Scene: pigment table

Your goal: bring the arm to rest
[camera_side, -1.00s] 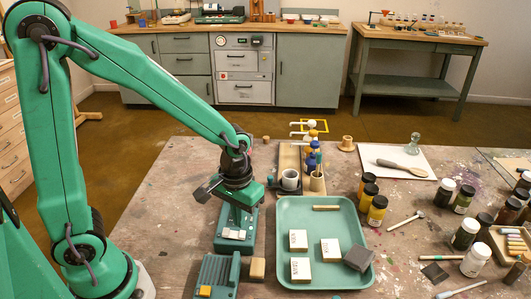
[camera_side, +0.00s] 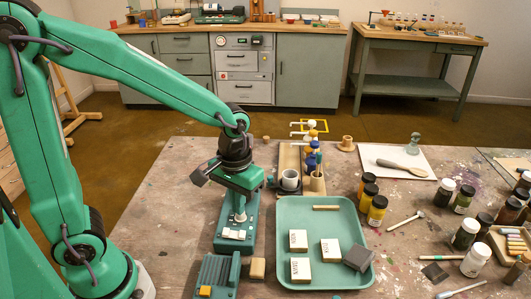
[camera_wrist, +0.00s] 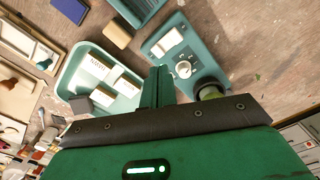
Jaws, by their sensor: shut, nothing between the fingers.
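My gripper (camera_side: 241,182) hangs from the green arm in the side view, above the rear part of a teal device (camera_side: 236,225) with white pads and a knob. It looks clear of the device, though the gap is hard to judge. In the wrist view the narrow green fingers (camera_wrist: 158,82) are closed together with nothing between them. The device also shows in the wrist view (camera_wrist: 205,75), just right of the fingers.
Right of the device is a teal tray (camera_side: 284,275) with several labelled white blocks and a dark grey block. A ridged teal box (camera_side: 218,270) and a tan block (camera_side: 257,268) stand in front. Cups and bottles stand behind and right. The table's left part is bare.

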